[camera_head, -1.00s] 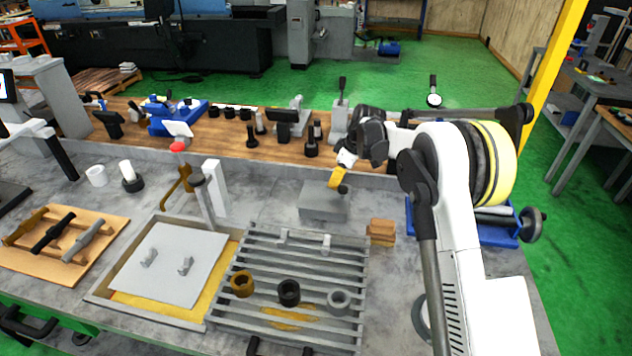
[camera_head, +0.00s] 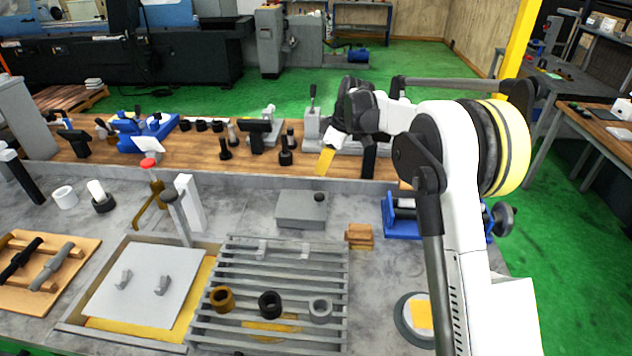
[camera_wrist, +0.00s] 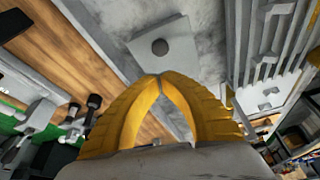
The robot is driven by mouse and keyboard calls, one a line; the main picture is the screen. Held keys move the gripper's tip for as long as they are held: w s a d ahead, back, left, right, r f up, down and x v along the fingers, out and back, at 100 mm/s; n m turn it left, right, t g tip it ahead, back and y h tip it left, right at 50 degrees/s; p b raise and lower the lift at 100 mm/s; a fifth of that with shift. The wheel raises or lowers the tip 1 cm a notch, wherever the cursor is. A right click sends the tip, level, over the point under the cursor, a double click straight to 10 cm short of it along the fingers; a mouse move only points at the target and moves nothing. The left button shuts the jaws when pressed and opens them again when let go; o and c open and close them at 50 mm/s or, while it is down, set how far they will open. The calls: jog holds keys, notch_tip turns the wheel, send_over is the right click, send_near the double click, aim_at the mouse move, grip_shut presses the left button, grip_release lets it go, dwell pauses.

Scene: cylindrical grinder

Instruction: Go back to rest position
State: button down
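My gripper (camera_head: 325,162) has yellow fingers and hangs in the air above the back edge of the grey work table (camera_head: 250,215). In the wrist view the fingertips (camera_wrist: 160,77) meet, with nothing seen between them. A grey block (camera_head: 292,208) with a dark round knob (camera_head: 320,197) lies on the table below the gripper, apart from it. The block also shows in the wrist view (camera_wrist: 175,60), beyond the fingertips.
A slatted grey rack (camera_head: 235,262) holds several rings in front. A tray with a white plate (camera_head: 150,280) is left of it. A small wooden block (camera_head: 359,236) and blue fixture (camera_head: 402,222) sit to the right. A wooden shelf (camera_head: 190,155) with tools runs behind.

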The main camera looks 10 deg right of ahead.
jog(key=s+d+r+m+t+h+b, duration=0.1)
jog(key=s+d+r+m+b, duration=0.15)
jog(key=s+r, duration=0.45)
jog(key=s+d+r+m+t+h+b, duration=0.1)
jog(key=s+d+r+m+t, duration=0.2)
jog(key=s, duration=0.8)
jog(key=s+d+f+m+b, duration=0.1)
jog(key=s+f+m, duration=0.3)
jog(key=s, duration=0.7)
jog(key=s+d+f+m+t+h+b, duration=0.1)
jog(key=s+d+f+m+b, duration=0.1)
jog(key=s, duration=0.9)
notch_tip(320, 180, down, 3)
jog(key=shift+s+d+r+m, duration=0.2)
jog(key=shift+d+m, duration=0.3)
jog(key=shift+m, duration=0.35)
